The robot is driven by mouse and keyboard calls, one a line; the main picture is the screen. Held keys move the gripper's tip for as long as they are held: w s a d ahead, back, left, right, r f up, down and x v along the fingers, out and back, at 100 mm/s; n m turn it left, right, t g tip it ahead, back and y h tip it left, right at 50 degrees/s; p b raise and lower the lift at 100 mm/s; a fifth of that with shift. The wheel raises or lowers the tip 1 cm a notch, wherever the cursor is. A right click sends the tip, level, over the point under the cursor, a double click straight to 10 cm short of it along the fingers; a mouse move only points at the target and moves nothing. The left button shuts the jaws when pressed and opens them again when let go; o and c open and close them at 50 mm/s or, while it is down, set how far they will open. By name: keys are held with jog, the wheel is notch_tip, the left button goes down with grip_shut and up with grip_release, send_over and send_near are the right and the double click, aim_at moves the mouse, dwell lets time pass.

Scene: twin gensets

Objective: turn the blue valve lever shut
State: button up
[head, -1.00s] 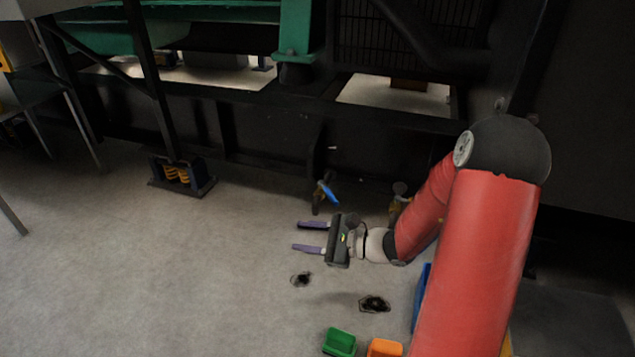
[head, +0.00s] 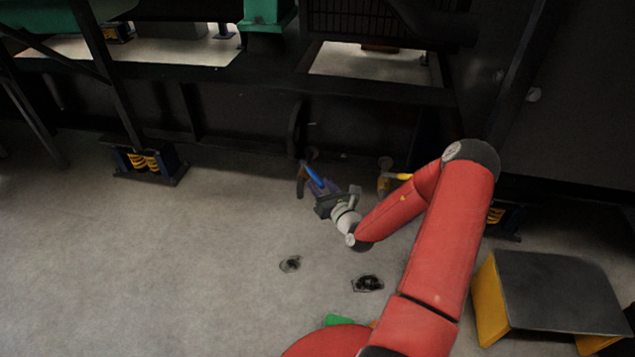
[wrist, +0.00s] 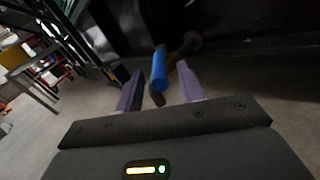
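The blue valve lever (head: 314,177) is low in front of the black genset frame in the head view. It also shows in the wrist view (wrist: 159,68), between and just beyond my fingers. My gripper (head: 316,187) is at the lever, its purple fingers partly hidden by its own body in the head view. In the wrist view my gripper (wrist: 160,92) is open, with one finger on each side of the lever. Gaps show beside the lever, so the fingers do not appear closed on it. A dark valve body with a brownish part (wrist: 185,48) sits behind the lever.
A yellow-handled valve (head: 393,180) stands to the right, close to my arm. The black genset frame (head: 240,125) runs behind. A black-topped yellow step (head: 550,290) stands at right. Dark floor spots (head: 367,284) lie in front. The floor at left is clear.

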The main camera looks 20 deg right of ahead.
aim_at(313, 175)
jog(key=shift+w+a, duration=0.15)
jog(key=shift+w, duration=1.05)
grip_shut()
